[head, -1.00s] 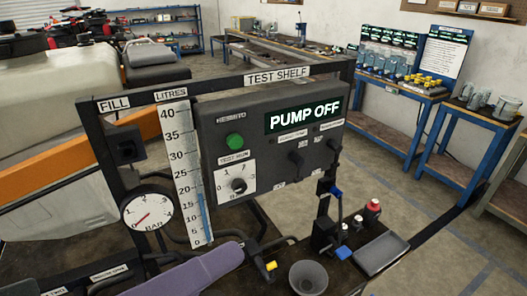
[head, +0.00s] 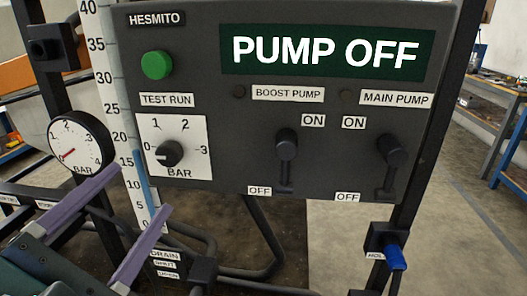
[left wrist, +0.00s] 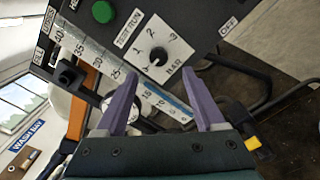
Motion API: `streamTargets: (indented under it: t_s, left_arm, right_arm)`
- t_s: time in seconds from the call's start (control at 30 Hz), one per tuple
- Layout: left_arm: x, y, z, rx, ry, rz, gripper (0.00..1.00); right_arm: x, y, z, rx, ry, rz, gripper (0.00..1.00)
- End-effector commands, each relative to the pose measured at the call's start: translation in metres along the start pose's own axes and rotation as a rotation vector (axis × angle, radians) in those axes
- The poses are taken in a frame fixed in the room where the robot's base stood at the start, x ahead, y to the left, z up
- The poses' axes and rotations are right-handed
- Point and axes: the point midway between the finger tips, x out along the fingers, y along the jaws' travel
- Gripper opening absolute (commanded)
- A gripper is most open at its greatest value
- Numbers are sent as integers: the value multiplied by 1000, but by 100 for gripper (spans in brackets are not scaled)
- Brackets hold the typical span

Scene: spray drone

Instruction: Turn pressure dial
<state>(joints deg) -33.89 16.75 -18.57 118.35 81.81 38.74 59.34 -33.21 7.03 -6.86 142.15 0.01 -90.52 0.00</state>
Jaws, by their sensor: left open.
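The pressure dial (head: 168,153) is a black knob on a white plate marked 1, 2, 3 and BAR, low on the left of the dark control panel (head: 225,110). Its pointer is toward the left, near the plate's low end. It also shows in the left wrist view (left wrist: 157,57), ahead of the fingertips. My left gripper (head: 142,188) is open, its two purple fingers below and left of the dial, apart from it. It shows in the left wrist view (left wrist: 168,88) with nothing between the fingers. My right gripper is not in view.
A round BAR gauge (head: 80,144) with a red needle stands left of the panel, next to the litres scale (head: 113,80). A green button (head: 156,65) is above the dial. Two switch levers (head: 287,150) (head: 390,158) are right of it. The display (head: 325,50) reads PUMP OFF.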

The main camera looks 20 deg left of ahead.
Motion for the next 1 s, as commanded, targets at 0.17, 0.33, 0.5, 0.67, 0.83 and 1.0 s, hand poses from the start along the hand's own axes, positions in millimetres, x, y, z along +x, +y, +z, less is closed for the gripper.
streamTargets:
  t_s: [0.17, 0.33, 0.5, 0.67, 0.83, 1.0]
  left_arm:
    - [33, 4, 4, 2, -4, 4, 71]
    - [63, 3, 4, 3, -5, 3, 71]
    - [82, 2, 3, 4, -5, 1, 71]
    - [89, 1, 2, 2, -3, -1, 71]
    - [89, 1, 2, 3, -3, -1, 71]
    - [88, 1, 2, 3, -4, -1, 56]
  right_arm:
    - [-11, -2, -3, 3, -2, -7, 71]
    - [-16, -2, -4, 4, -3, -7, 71]
    - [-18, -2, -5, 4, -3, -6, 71]
    - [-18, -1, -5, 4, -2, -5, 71]
    - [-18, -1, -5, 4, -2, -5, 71]
    - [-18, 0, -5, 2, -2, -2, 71]
